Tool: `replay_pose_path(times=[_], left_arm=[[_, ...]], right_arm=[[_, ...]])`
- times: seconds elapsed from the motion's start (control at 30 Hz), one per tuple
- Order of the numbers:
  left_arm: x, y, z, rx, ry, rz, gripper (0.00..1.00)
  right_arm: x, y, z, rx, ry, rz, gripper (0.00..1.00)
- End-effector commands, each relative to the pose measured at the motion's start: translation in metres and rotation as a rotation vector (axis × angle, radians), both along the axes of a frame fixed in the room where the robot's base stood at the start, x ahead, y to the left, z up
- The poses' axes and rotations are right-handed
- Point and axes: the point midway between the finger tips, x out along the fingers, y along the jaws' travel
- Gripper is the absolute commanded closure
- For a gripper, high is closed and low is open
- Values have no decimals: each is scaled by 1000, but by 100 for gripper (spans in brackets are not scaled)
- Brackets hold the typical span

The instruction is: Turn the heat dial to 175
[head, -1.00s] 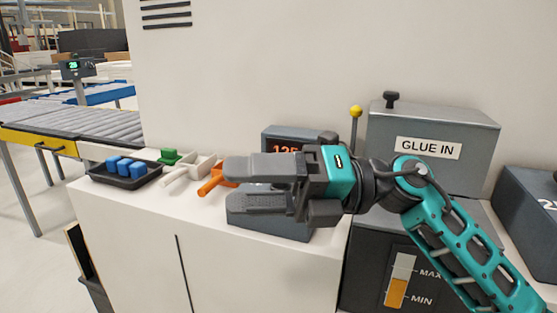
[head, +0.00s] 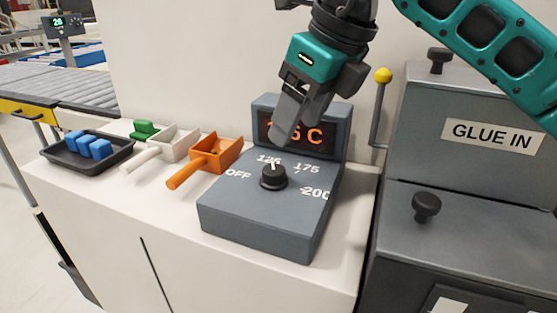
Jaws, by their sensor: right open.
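The heat dial (head: 273,177) is a round black knob on the sloped top of a grey control box (head: 265,220). Labels OFF, 125, 175 and 200 ring it, and its light mark points up toward 125. An orange-lit display (head: 312,136) stands behind the dial; its middle is covered by my gripper, leaving a 1, a 5 or 6-like figure and C in sight. My right gripper (head: 282,132) is open and empty, pointing down in front of the display, above and behind the dial, apart from it. My left gripper is not in view.
An orange scoop (head: 212,157) and a white scoop (head: 175,145) lie left of the box, with a green block (head: 144,130) and a black tray (head: 98,158) of blue blocks. A yellow-knobbed lever (head: 382,76) and the GLUE IN unit (head: 480,90) stand at right.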

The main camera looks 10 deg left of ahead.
Motion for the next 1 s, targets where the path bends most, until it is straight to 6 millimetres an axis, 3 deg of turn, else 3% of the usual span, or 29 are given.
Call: replay_pose_path(times=[0.2, 0.43, 0.87, 1.0], left_arm=[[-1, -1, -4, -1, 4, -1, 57], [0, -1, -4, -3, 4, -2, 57], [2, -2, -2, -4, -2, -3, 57], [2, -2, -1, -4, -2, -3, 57]], right_arm=[[7, 17, -45, 0, 6, 3, 35], [13, 28, -76, 3, 3, 2, 35], [15, 32, -85, 3, 1, 2, 35], [15, 32, -85, 3, 1, 2, 48]])
